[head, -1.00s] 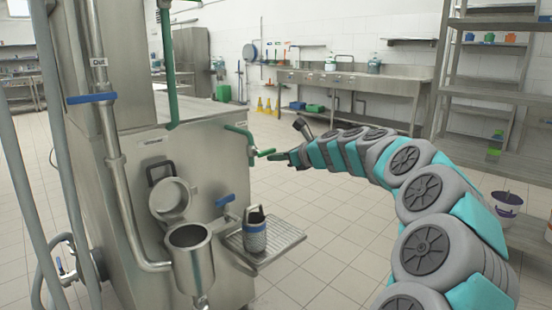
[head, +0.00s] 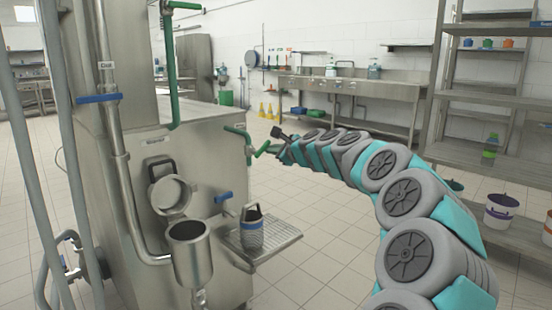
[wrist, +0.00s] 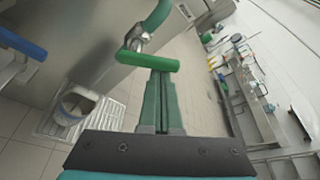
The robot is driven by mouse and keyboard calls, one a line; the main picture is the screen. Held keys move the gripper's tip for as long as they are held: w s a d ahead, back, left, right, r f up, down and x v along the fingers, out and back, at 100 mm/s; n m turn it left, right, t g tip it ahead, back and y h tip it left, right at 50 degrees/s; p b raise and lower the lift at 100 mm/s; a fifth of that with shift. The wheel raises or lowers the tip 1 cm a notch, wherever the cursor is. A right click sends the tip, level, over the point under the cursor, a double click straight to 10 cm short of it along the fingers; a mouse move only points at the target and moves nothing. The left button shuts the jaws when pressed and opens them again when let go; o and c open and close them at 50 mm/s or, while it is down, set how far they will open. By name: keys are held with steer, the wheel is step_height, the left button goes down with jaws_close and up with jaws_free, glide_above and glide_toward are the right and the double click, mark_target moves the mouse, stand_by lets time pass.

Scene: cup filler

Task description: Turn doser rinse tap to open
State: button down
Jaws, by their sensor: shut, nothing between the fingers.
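The rinse tap has a green bar handle (head: 262,149) at the end of a curved green pipe (head: 242,133) on the side of the steel machine. In the wrist view the handle (wrist: 150,60) lies across the front of my gripper. My gripper (head: 274,149) is shut, with its green fingers (wrist: 161,80) together and nothing between them. The fingertips are at the handle, touching it or very close; the exact contact cannot be told. The handle's tip is partly hard to separate from the fingers in the head view.
A blue tap handle (head: 223,197) sits lower on the machine, above a steel drip tray (head: 280,236) holding a grey jug (head: 251,231). A steel funnel cup (head: 190,255) is in front. Shelving (head: 490,100) stands at the right.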

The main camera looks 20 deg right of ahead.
steer(key=n+b, duration=0.1)
steer(key=b, duration=0.1)
steer(key=n+t+b, duration=0.1)
steer(key=n+b, duration=0.1)
steer(key=a+r+n+h+b, duration=0.1)
steer(key=b, duration=0.1)
steer(key=shift+s+n+t, duration=0.15)
steer(key=shift+n+t, duration=0.15)
steer(key=shift+t, duration=0.1)
steer(key=shift+s+a+r+n+t+b, duration=0.1)
steer(key=shift+a+r+n+t+b, duration=0.15)
steer(key=shift+n+b, duration=0.6)
steer(key=shift+s+a+r+n+t+b, duration=0.15)
steer(key=shift+n+b, duration=0.35)
steer(key=shift+b, duration=0.65)
steer(key=shift+w+a+r+n+t+b, duration=0.1)
steer(key=shift+a+r+n+t+b, duration=0.15)
steer(key=shift+n+b, duration=0.6)
steer(key=shift+d, duration=0.1)
